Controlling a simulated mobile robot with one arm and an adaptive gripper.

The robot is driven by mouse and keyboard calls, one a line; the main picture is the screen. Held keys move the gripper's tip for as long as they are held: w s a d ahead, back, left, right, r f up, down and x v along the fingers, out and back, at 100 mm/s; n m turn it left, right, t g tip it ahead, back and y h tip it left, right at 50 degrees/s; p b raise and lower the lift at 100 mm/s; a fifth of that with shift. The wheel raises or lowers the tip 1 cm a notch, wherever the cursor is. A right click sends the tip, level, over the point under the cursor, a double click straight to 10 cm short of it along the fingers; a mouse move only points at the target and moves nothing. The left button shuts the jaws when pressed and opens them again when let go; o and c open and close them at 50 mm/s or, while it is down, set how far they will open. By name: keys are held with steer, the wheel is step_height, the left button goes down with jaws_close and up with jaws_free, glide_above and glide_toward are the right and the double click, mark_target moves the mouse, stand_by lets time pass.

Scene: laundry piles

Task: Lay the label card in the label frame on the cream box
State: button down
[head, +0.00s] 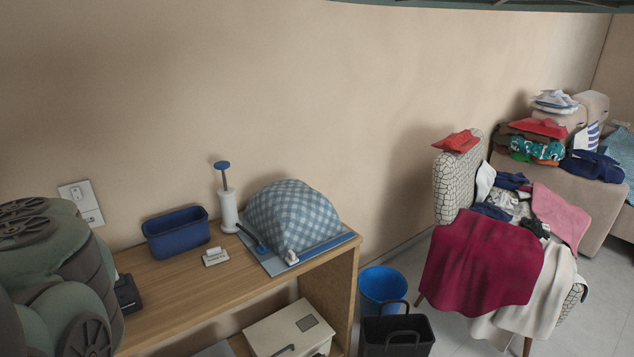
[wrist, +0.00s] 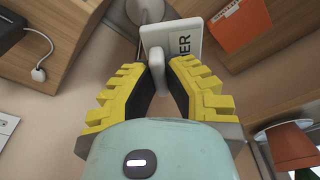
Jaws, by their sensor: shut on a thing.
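My gripper (wrist: 163,72) shows in the wrist view, its yellow ribbed fingers closed on the pale grip of a white label card (wrist: 160,38). Dark letters ending in "ER" show on the card; the rest of its face is cut off or turned away. The gripper is not visible in the head view. The cream box (head: 272,335) sits on the lower level of the wooden table in the head view. A small grey rectangle on its top (head: 307,323) looks like the label frame. The box's near side is partly cut off by the picture edge.
The wooden tabletop (head: 180,285) above bears a blue bin (head: 177,233), a small white block (head: 215,256), a white pump bottle (head: 228,210) and a checked cloth dome (head: 292,215). Blue (head: 382,285) and black (head: 397,335) bins stand right of the table. A clothes-covered chair is further right.

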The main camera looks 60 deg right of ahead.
steer(key=w+d+r+m+h, duration=0.1)
steer(key=d+r+m, duration=0.25)
steer(key=r, duration=0.65)
steer(key=w+d+r+m, duration=0.1)
steer(key=d+r+m, duration=0.3)
steer(key=r, duration=0.6)
step_height(320, 180, up, 38)
steer(key=n+p, duration=0.1)
steer(key=p, duration=3.7)
steer(key=shift+w+d+f+p, duration=0.2)
steer(key=shift+d+p, duration=0.15)
steer(key=shift+d, duration=0.1)
steer(key=shift+f, duration=0.1)
